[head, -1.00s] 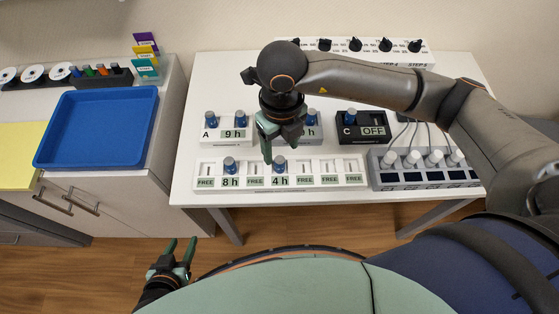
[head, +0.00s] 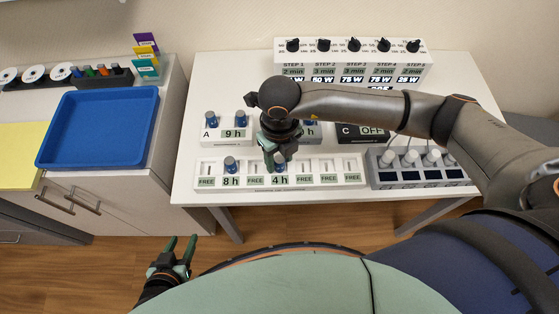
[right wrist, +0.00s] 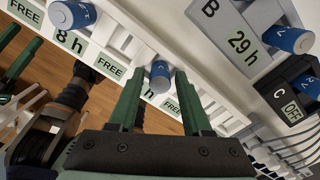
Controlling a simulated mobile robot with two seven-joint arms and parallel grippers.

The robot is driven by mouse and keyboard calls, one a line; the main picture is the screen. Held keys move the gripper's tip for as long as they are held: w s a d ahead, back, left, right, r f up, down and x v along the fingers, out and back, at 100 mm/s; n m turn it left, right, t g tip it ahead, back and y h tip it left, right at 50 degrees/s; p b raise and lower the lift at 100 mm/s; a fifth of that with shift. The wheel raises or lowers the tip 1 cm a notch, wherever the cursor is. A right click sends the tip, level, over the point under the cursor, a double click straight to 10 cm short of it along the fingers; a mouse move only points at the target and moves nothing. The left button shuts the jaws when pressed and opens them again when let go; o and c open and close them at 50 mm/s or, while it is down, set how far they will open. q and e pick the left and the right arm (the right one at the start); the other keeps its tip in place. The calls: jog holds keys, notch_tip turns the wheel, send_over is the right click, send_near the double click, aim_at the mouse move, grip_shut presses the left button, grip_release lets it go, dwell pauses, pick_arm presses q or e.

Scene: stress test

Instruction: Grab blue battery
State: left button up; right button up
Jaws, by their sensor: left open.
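A blue battery (head: 281,167) with a grey top stands in the 4 h slot of the white rack (head: 345,180). It also shows in the right wrist view (right wrist: 160,78), between the tips of my right gripper's green fingers. My right gripper (head: 271,160) is open and close over this battery; I cannot tell whether either finger touches it. Another blue battery (head: 230,164) stands in the 8 h slot. More blue batteries stand in device A (head: 211,118) and in device B (right wrist: 290,38). My left gripper (head: 181,250) is open and empty, low by the table's front.
Device C (head: 360,133), reading OFF, is behind the rack's right end. A grey unit (head: 420,178) with several knobs and cables stands to the right. A white step panel (head: 350,62) is at the back. A blue tray (head: 58,158) lies on the left cabinet.

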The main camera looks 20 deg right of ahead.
grip_shut()
jog(key=shift+r, duration=0.1)
dwell(0.4)
